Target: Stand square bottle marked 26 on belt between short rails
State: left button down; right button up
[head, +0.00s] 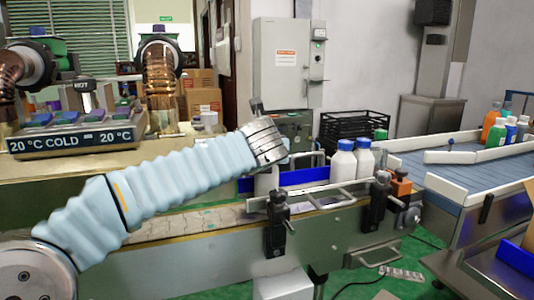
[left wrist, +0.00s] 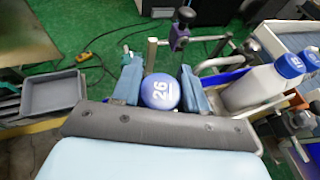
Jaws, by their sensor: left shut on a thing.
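The square bottle marked 26 shows its round blue cap (left wrist: 160,92) between the two fingers of my left gripper (left wrist: 161,80) in the left wrist view. In the head view the white bottle body (head: 266,184) hangs or stands under my left gripper (head: 271,156), at the left end of the rails. The gripper is shut on it. The rails (head: 315,195) run along the conveyor belt (head: 190,222). Whether the bottle's base touches the belt is hidden by the near rail and clamp. My right gripper is out of view.
Two white bottles with blue caps (head: 343,160) (head: 364,157) stand between the rails, right of my gripper. A rail clamp (head: 278,225) stands on the near side. A wider blue conveyor (head: 470,170) with coloured bottles lies at right. The belt left of the rails looks clear.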

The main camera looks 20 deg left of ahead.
pick_arm(q)
jog(key=c, duration=0.6)
grip_release()
jog(key=shift+r+p, duration=0.25)
jog(key=shift+p, duration=0.05)
jog(key=shift+s+d+r, duration=0.1)
jog(key=shift+s, duration=0.3)
jog(key=b+v, duration=0.1)
jog(key=v, duration=1)
jog(key=shift+s, duration=0.1)
